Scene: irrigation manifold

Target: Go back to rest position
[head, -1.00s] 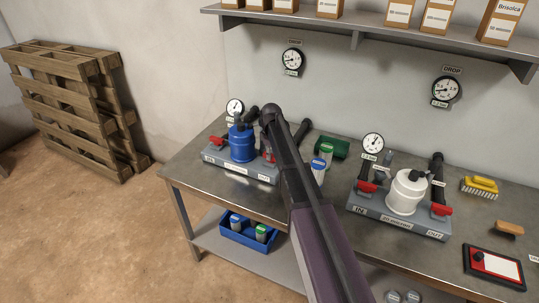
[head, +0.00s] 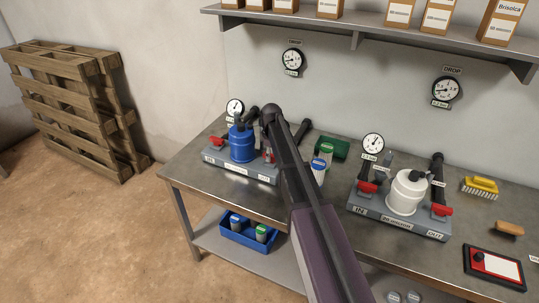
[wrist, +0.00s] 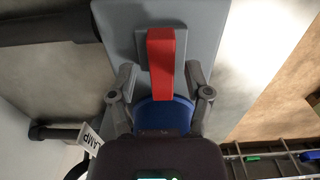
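My gripper (wrist: 160,78) is open in the wrist view, its two grey fingers spread wide. A red valve handle (wrist: 161,50) shows between the fingers, with a visible gap on each side. Part of a blue filter housing (wrist: 162,112) shows behind the gripper body. In the head view my arm reaches over the left manifold, which has the blue housing (head: 242,143) on a grey base (head: 222,164) and a red handle (head: 216,142) at its left. My arm largely hides the gripper and the manifold's right side there.
The right manifold has a white housing (head: 407,192) and red handles. Between the manifolds are capped cartridges (head: 318,170) and a green box (head: 332,147). A yellow brush (head: 480,186) and a red-framed panel (head: 494,266) lie at right. A blue bin (head: 248,236) sits below.

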